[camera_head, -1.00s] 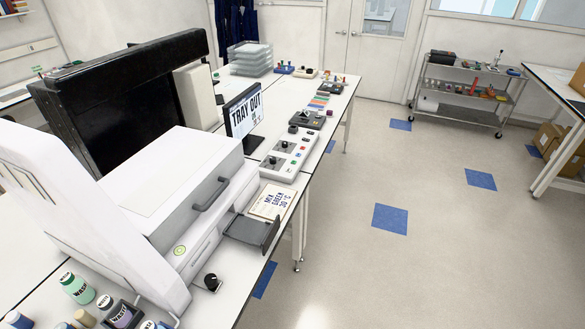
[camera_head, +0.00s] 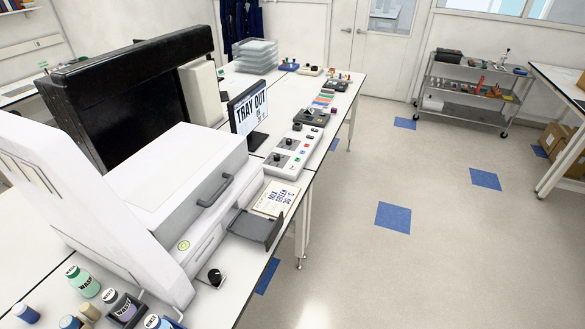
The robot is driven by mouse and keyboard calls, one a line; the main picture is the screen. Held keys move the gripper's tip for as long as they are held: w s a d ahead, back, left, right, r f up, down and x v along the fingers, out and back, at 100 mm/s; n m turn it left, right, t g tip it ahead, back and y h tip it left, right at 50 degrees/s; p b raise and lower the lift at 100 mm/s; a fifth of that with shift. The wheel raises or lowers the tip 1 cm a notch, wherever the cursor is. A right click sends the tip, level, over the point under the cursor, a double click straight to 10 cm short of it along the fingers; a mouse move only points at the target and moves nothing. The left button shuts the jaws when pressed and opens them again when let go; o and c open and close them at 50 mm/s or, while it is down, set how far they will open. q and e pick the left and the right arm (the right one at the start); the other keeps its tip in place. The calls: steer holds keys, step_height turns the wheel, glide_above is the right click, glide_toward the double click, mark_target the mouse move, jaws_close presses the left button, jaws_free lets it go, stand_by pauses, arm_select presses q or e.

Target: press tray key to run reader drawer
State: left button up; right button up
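The white reader (camera_head: 165,185) stands on the left bench, with a grey handle on its front. Its dark drawer tray (camera_head: 256,230) sticks out at the lower front. A round green-ringed button (camera_head: 184,245) sits on the reader's front face. A small screen (camera_head: 248,110) behind the reader shows "TRAY OUT". A white key panel (camera_head: 293,152) with dark knobs and small coloured keys lies on the bench beside the screen; the key labels are too small to read. Neither of my grippers shows in the view.
A card reading "MIX GREEN 30" (camera_head: 278,198) lies beside the tray. A black knob (camera_head: 216,276) sits at the bench edge. Wash bottles (camera_head: 83,281) stand at lower left. A steel cart (camera_head: 468,88) stands at the back right. The floor (camera_head: 430,260) right of the bench is open.

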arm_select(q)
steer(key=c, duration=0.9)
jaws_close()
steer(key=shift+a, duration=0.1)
